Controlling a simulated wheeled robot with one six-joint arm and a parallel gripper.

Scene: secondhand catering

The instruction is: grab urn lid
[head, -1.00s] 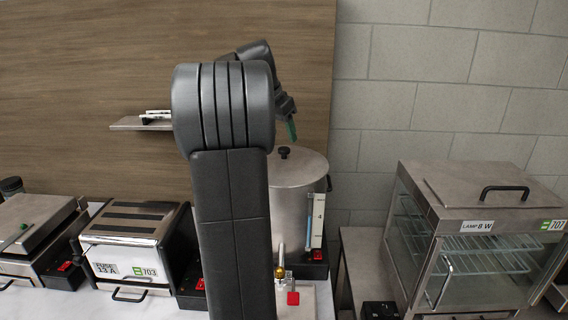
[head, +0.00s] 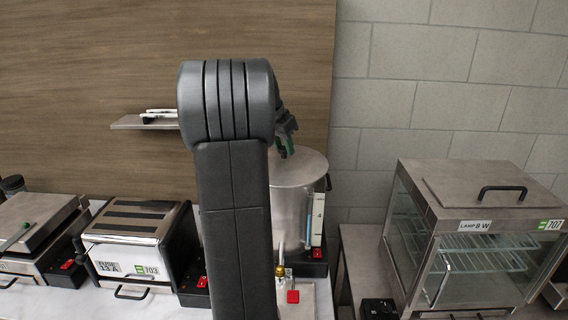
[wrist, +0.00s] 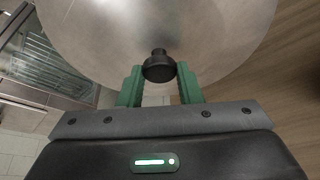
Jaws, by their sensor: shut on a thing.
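The urn (head: 290,215) is a tall steel cylinder partly hidden behind my arm in the head view. Its round steel lid (head: 305,168) sits on top and fills much of the wrist view (wrist: 90,35). The lid's black knob (wrist: 159,66) shows in the wrist view between the green fingers. My gripper (wrist: 160,84) is shut on the knob, and in the head view my gripper (head: 285,146) is at the top of the lid. The lid looks level on the urn.
A toaster (head: 138,240) and a flat steel appliance (head: 35,225) stand on the counter at the left. A glass display cabinet (head: 480,240) stands at the right. A small shelf (head: 143,123) sticks out of the wooden panel behind.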

